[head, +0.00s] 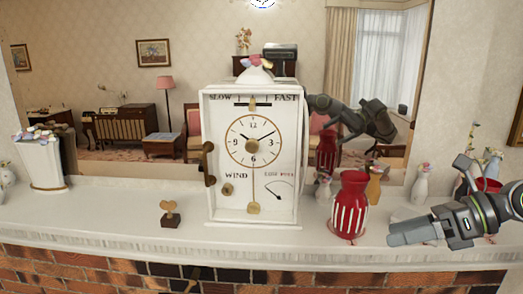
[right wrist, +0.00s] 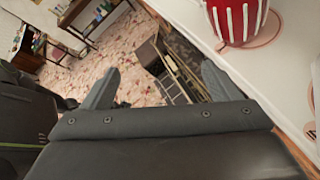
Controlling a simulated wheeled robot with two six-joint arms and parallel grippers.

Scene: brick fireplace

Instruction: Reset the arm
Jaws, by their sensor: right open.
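My right gripper (head: 398,236) comes in from the right in the head view, at the front edge of the mantel. In the right wrist view its two fingers (right wrist: 158,82) are spread apart with nothing between them. The gripper is right of a red vase with white stripes (head: 348,205) and apart from it. That vase also shows at the top right of the right wrist view (right wrist: 237,20). A white clock (head: 211,130) stands upright mid-mantel, left of the vase. My left gripper is not in view.
The white mantel shelf (head: 115,215) sits above a brick front (head: 60,268). A small wooden key-like piece (head: 170,214) stands left of the clock. A white flower vase (head: 42,165) is far left. Small vases (head: 422,182) crowd the right. A mirror behind reflects the room and an arm.

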